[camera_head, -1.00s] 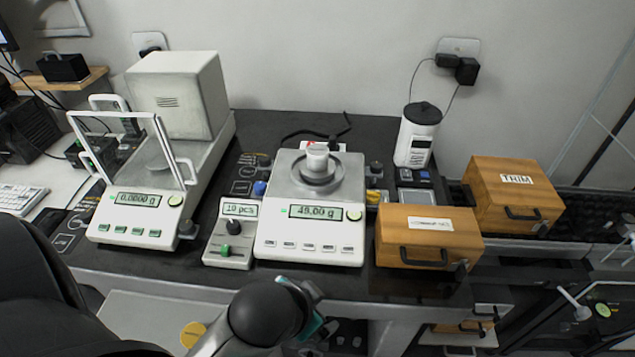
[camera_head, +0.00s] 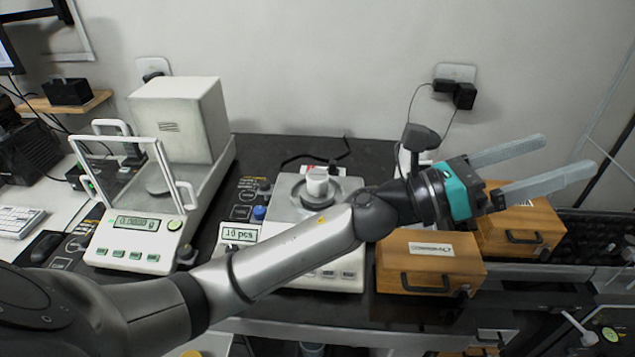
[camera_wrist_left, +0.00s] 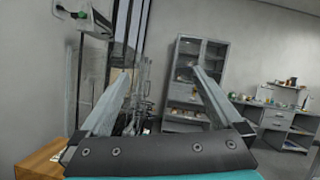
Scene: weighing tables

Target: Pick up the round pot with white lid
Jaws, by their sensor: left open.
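The round pot with the white lid (camera_head: 317,181) stands upright on the round pan of the middle balance (camera_head: 288,194). My left gripper (camera_head: 568,161) is open and empty, high above the wooden boxes and well to the right of the pot. Its two fingers point right, away from the pot. In the left wrist view the open fingers (camera_wrist_left: 163,80) have only the room beyond between them, and the pot does not show. My right gripper is not in view.
An analytical balance with a glass shield (camera_head: 128,227) stands at the left. Wooden boxes (camera_head: 428,284) stand at the right, one partly behind my gripper (camera_head: 522,245). A white container behind my wrist is mostly hidden. A cabinet (camera_wrist_left: 190,70) stands far off.

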